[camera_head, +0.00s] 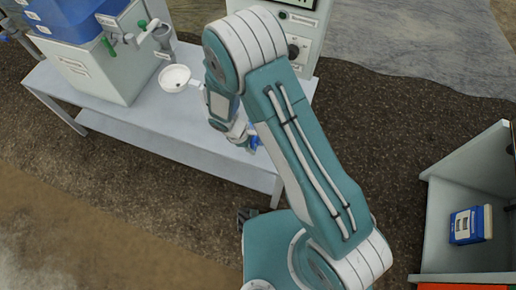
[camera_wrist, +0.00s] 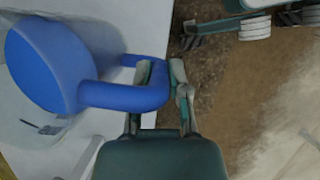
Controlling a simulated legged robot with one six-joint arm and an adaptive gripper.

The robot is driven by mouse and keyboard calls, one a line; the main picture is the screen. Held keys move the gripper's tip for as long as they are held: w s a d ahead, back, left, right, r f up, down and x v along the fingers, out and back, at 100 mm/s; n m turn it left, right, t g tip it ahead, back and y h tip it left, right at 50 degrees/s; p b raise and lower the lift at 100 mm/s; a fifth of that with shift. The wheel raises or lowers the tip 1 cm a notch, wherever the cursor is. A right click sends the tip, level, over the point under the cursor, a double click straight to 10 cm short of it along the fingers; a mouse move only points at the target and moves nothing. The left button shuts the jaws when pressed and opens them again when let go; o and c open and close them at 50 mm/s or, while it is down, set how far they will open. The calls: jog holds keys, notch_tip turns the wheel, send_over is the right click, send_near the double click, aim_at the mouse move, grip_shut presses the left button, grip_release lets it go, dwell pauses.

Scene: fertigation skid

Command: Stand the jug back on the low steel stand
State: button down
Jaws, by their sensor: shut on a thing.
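A blue jug (camera_wrist: 42,62) fills the left of the wrist view. Its loop handle (camera_wrist: 122,96) reaches right, between the fingers of my gripper (camera_wrist: 160,75), which is shut on it. In the head view my gripper (camera_head: 243,137) is over the front right part of a low, pale grey steel stand (camera_head: 165,133). Only a small blue bit of the jug (camera_head: 253,144) shows there; my arm hides the rest.
A grey tank unit with a blue top (camera_head: 85,55) and a white bowl (camera_head: 174,78) are on the stand's left part. A control cabinet (camera_head: 306,25) stands behind. A grey open bin (camera_head: 470,195) at right holds a blue and white item (camera_head: 470,225). Dark gravel lies around.

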jog(key=w+f, duration=0.1)
jog(key=f, duration=0.1)
jog(key=d+f, duration=0.1)
jog(key=f, duration=0.1)
jog(key=w+d+f, duration=0.1)
jog(key=f, duration=0.2)
jog(key=shift+w+d, duration=0.2)
jog(key=shift+w, duration=0.1)
jog(key=shift+d, duration=0.1)
jog(key=c, duration=0.6)
grip_release()
jog(key=v, duration=1.2)
jog(key=shift+r, duration=0.1)
